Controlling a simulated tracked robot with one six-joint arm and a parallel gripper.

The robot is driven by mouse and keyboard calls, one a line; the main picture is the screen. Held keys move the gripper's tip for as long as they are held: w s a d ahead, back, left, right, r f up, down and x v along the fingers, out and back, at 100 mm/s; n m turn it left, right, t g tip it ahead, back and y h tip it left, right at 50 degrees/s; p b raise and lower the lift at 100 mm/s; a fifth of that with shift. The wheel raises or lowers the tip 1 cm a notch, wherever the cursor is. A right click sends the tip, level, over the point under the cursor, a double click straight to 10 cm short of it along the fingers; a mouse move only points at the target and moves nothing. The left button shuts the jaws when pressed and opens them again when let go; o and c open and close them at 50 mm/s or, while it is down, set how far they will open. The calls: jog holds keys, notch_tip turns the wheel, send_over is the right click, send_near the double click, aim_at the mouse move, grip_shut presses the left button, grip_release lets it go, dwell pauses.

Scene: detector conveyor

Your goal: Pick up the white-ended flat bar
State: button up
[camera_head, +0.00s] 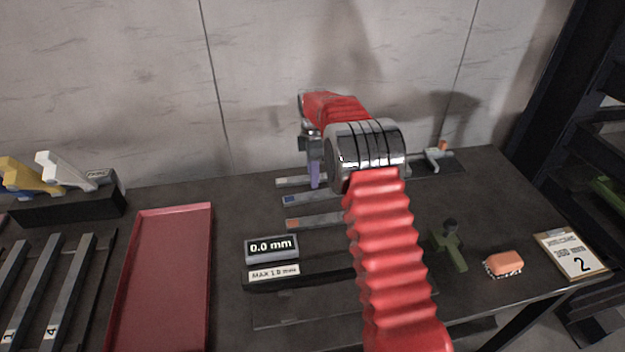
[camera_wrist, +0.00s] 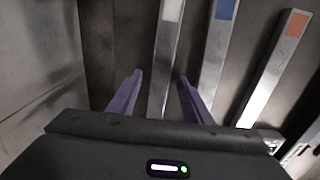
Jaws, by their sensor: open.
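The white-ended flat bar (camera_head: 288,182) lies on the dark table near the back wall, the farthest of three bars. In the wrist view the bar (camera_wrist: 166,60) runs between the two purple fingers of my gripper (camera_wrist: 160,76), with a gap on each side. My gripper (camera_head: 314,174) is open and points down at the bar in the head view. Whether the fingertips reach down beside the bar or stay above it I cannot tell. My arm hides the bar's right part in the head view.
A blue-ended bar (camera_head: 308,199) and an orange-ended bar (camera_head: 315,222) lie nearer the front; the blue-ended bar (camera_wrist: 214,62) is close to the right finger. A red tray (camera_head: 165,270) and a gauge reading 0.0 mm (camera_head: 271,248) stand left. The wall (camera_head: 260,90) is close behind.

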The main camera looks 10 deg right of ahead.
jog(key=shift+c, duration=0.2)
dwell(0.3)
grip_shut()
dwell(0.3)
jog(key=shift+r, duration=0.15)
